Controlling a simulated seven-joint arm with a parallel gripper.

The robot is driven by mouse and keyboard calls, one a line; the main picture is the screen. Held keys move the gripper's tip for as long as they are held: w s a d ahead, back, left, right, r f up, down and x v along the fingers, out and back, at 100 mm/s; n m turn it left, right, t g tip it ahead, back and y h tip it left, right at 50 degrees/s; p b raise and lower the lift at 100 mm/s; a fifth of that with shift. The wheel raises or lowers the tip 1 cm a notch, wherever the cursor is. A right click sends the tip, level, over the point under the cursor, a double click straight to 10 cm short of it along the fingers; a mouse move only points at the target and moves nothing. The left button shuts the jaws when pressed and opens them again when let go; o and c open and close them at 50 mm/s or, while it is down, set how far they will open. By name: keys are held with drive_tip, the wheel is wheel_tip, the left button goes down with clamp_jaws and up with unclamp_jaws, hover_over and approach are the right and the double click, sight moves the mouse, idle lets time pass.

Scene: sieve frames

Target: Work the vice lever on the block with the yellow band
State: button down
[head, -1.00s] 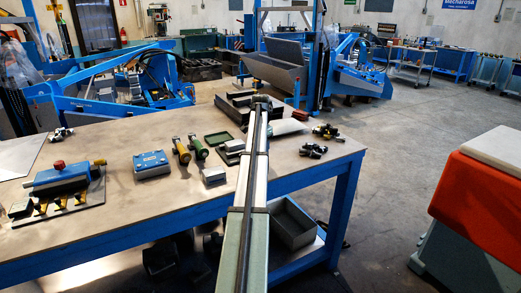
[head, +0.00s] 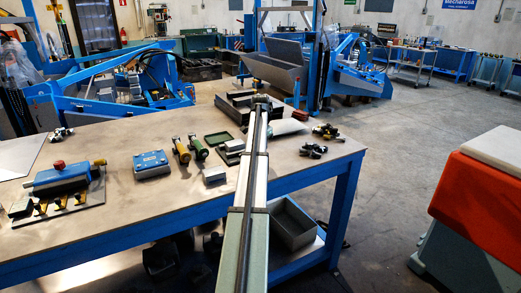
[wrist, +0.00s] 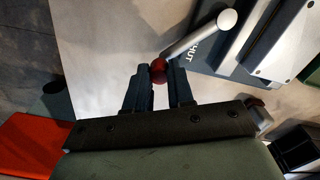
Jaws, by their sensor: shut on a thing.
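In the wrist view, the lever (wrist: 197,36) is a pale metal rod with a dark red ball knob (wrist: 158,69) at its end. No yellow band shows on the visible part of this block. In the head view, my arm covers the gripper and I cannot make out the lever there.
A dark tray (head: 235,104) stands at the back. The bench's front edge is mostly bare.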

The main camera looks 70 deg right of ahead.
drive_tip(key=shift+a, duration=0.15)
drive_tip(key=a+m, duration=0.3)
drive_tip(key=m, duration=0.1)
drive_tip(key=shift+w, duration=0.1)
drive_tip(key=a+m, duration=0.2)
drive_tip(key=shift+w+m, duration=0.4)
drive_tip(key=m, duration=0.1)
drive_tip(key=w+a+m, duration=0.1)
drive_tip(key=shift+w+a+m, duration=0.1)
drive_tip(key=shift+a+m, duration=0.2)
drive_tip(key=shift+m, duration=0.1)
drive_tip(key=m, duration=0.1)
drive_tip(key=w+a+m, duration=0.1)
drive_tip(key=shift+w+a+m, duration=0.15)
drive_tip(key=shift+w+m, duration=0.1)
drive_tip(key=shift+m, duration=0.15)
drive_tip(key=w+m, duration=0.1)
drive_tip(key=w+a+m, duration=0.1)
drive_tip(key=shift+m, duration=0.3)
drive_tip(key=shift+w+a+m, duration=0.15)
drive_tip(key=shift+w+m, duration=0.65)
drive_tip(key=shift+m, duration=0.4)
drive_tip(key=shift+w+m, duration=0.9)
drive_tip(key=shift+m, duration=0.4)
